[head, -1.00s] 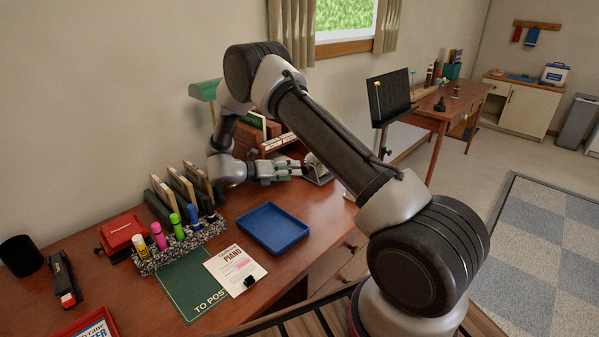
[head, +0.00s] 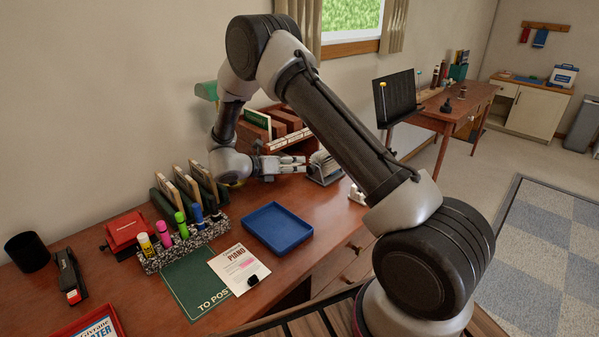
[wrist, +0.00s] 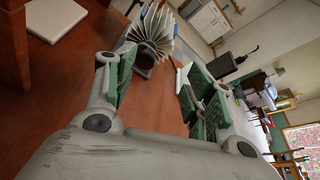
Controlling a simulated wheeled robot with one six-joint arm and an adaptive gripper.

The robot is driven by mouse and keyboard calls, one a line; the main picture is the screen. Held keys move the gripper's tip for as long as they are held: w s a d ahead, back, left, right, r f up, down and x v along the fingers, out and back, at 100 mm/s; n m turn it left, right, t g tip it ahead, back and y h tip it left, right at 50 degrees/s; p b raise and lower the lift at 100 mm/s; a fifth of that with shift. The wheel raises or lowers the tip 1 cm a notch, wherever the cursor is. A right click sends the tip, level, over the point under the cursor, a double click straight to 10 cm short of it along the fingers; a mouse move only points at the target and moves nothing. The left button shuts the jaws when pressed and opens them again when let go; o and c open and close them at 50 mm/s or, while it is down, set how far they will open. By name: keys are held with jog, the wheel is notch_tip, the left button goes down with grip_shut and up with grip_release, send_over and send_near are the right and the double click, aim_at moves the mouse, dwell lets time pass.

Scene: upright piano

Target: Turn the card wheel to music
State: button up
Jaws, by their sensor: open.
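The card wheel (head: 326,167) stands on the desk at the back, with pale cards on a dark stand. In the wrist view the card wheel (wrist: 153,34) is just beyond my fingertips, its cards fanned out. I cannot read any heading on them. My gripper (head: 306,164) is level, low over the desk, and points right toward the wheel. In the wrist view my gripper (wrist: 158,76) is open and empty, with its green-padded fingers apart. The wheel's base shows between them, and I see no clear contact. In the head view the gripper hides part of the wheel.
A blue tray (head: 277,230) and a paper (head: 238,270) headed PIANO lie in front. A wooden rack (head: 278,119) stands behind my gripper. The desk between tray and gripper is clear.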

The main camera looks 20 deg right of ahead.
aim_at(309, 171)
jog(key=f+m, duration=0.1)
jog(key=f+m+t+y, duration=0.1)
jog(key=m, duration=0.1)
jog(key=shift+s+d+f+t, duration=0.1)
jog(key=shift+d+f+t, duration=0.1)
jog(key=shift+t, duration=0.1)
jog(key=shift+d+f+m+y, duration=0.1)
jog(key=shift+m+y, duration=0.2)
jog(key=x, duration=0.7)
jog(key=shift+d, duration=0.25)
jog(key=c, duration=1)
